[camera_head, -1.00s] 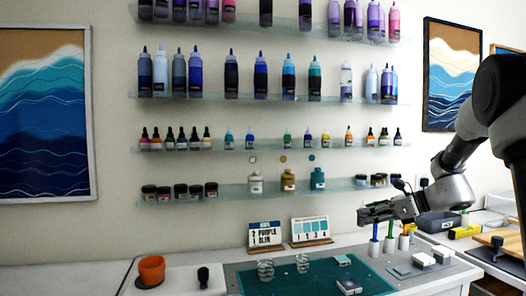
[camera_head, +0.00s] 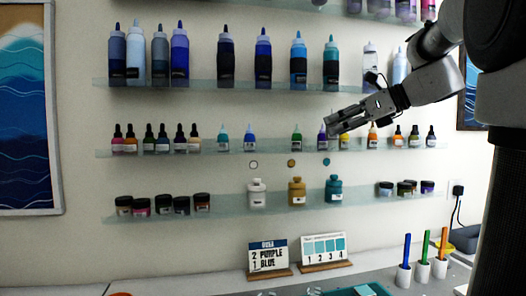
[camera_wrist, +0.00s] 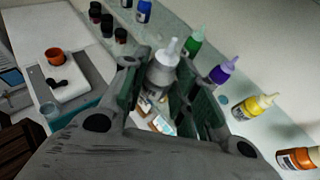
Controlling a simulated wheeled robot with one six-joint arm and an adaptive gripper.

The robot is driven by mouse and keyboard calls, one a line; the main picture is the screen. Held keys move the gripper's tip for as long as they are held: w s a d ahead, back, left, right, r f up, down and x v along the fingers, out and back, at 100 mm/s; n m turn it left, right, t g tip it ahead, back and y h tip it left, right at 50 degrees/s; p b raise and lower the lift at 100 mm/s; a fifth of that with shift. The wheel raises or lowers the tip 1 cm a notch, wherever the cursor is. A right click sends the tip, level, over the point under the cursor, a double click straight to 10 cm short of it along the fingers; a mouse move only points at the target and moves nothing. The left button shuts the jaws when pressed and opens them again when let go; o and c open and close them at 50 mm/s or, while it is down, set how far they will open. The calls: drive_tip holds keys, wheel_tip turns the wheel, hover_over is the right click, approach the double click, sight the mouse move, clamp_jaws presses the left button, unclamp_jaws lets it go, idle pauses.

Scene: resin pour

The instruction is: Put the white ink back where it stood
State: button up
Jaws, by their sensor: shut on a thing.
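The white ink (camera_wrist: 162,70), a small grey-white bottle with a white nozzle, is held between my gripper's fingers (camera_wrist: 160,88) in the wrist view. In the head view my gripper (camera_head: 334,125) is in front of the small-bottle shelf (camera_head: 272,148), by the purple ink (camera_head: 322,138); I cannot make out the held bottle there. On that shelf a wider gap lies between the blue ink (camera_head: 250,141) and the green ink (camera_head: 296,140). In the wrist view the green ink (camera_wrist: 194,42), purple ink (camera_wrist: 223,71) and yellow ink (camera_wrist: 252,107) stand right of the held bottle.
Large bottles stand on the shelf above (camera_head: 215,86). Jars and three larger bottles stand on the shelf below (camera_head: 225,200). An orange ink (camera_wrist: 295,158) stands farther along the small-bottle shelf. Cards and upright markers (camera_head: 405,262) are on the worktop below.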

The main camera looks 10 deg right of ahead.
drive_tip(key=shift+a, duration=0.4)
drive_tip(key=w+a, duration=0.3)
drive_tip(key=w, duration=0.1)
drive_tip(key=w+a, duration=0.8)
drive_tip(key=w, duration=0.1)
drive_tip(key=shift+f, duration=1.8)
drive_tip(key=shift+f, duration=0.2)
drive_tip(key=o, duration=0.7)
